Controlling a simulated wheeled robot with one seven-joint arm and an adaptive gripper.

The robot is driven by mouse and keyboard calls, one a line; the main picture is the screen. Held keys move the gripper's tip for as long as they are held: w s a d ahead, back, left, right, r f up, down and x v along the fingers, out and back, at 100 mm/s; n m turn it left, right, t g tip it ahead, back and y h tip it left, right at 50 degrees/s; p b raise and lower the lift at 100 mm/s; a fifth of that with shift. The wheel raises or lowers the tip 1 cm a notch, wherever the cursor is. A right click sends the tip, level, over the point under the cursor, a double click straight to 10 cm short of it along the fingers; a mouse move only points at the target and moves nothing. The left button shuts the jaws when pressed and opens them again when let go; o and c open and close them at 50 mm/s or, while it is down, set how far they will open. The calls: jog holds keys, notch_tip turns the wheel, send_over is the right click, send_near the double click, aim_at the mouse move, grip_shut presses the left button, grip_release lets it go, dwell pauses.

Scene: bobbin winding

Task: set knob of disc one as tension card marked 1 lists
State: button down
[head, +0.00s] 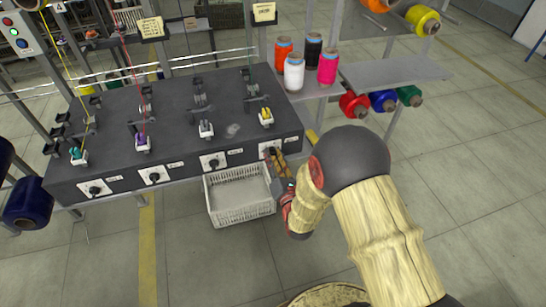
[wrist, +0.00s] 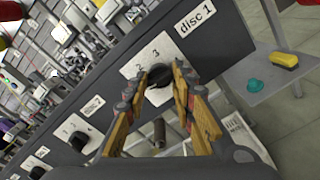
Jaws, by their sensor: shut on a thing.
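The disc 1 knob (wrist: 158,76) is black and sits on a white plate with the digits 2 and 3 visible; I cannot tell where it points. The label "disc 1" (wrist: 196,17) is beside the plate. My gripper (wrist: 161,84) is shut on this knob, one finger on each side. In the head view my gripper (head: 279,161) is at the rightmost knob of the dark machine front (head: 130,182) and hides most of that knob.
The disc 2 knob (wrist: 80,139) and further knobs lie along the front to the left. A white crate (head: 213,217) stands below the panel near my gripper. Open floor lies in front.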

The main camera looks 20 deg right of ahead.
jog(key=shift+f+n, duration=0.1)
jog(key=shift+n, duration=1)
jog(key=c, duration=1.8)
grip_release()
jog(key=o, duration=0.3)
jog(key=s, duration=1.2)
